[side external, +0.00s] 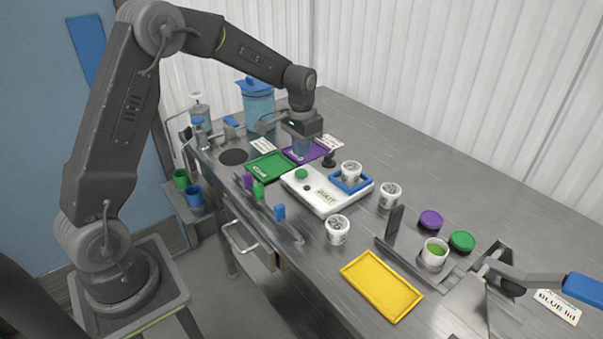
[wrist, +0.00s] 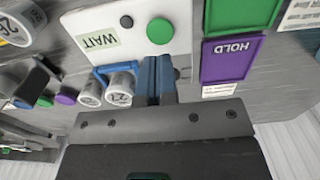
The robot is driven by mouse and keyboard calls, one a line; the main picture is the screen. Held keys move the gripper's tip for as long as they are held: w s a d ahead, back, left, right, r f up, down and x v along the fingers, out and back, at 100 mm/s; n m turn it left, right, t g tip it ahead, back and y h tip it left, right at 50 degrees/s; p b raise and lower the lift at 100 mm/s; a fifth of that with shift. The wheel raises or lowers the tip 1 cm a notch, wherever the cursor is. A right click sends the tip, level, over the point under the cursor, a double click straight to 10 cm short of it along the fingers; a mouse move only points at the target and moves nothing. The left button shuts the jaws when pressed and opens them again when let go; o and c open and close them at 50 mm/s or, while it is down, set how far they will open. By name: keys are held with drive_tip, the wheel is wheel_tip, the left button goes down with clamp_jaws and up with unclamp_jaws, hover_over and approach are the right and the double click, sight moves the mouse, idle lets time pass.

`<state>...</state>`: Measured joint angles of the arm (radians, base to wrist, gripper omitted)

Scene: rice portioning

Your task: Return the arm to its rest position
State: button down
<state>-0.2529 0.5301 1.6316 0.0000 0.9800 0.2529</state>
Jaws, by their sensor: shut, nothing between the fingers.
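My gripper (side external: 301,148) hangs fingers down from my arm, over the near edge of the purple tray (side external: 318,150) and behind the white WAIT unit (side external: 325,205). In the wrist view its two blue fingers (wrist: 157,75) are pressed together with nothing between them. The gripper is apart from the cups. A numbered white cup (side external: 351,172) stands in the blue square holder (side external: 364,186) on the WAIT unit. In the wrist view the HOLD tray (wrist: 230,77) lies right of the fingers and the WAIT unit (wrist: 92,22) lies left.
A green tray (side external: 262,172) lies left of the purple one. Two white cups (side external: 390,195) (side external: 338,230) stand nearer the front. A yellow tray (side external: 352,279) lies at the front. Purple (side external: 430,220) and green lids (side external: 462,241) lie at right. A blue-lidded container (side external: 258,105) stands behind.

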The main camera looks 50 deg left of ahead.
drive_tip(key=s+d+r+t, duration=0.1)
drive_tip(key=s+d+r, duration=0.35)
drive_tip(key=r, duration=0.35)
drive_tip(key=s+d+r+t, duration=0.2)
drive_tip(key=s+d, duration=0.1)
drive_tip(key=s, duration=0.8)
drive_tip(key=s+d+r+t, duration=0.2)
drive_tip(key=s+d+r, duration=0.1)
drive_tip(key=s, duration=0.7)
drive_tip(key=shift+s+d+r+t, duration=0.3)
drive_tip(key=shift+s+d+r, duration=0.05)
drive_tip(key=shift+d, duration=0.35)
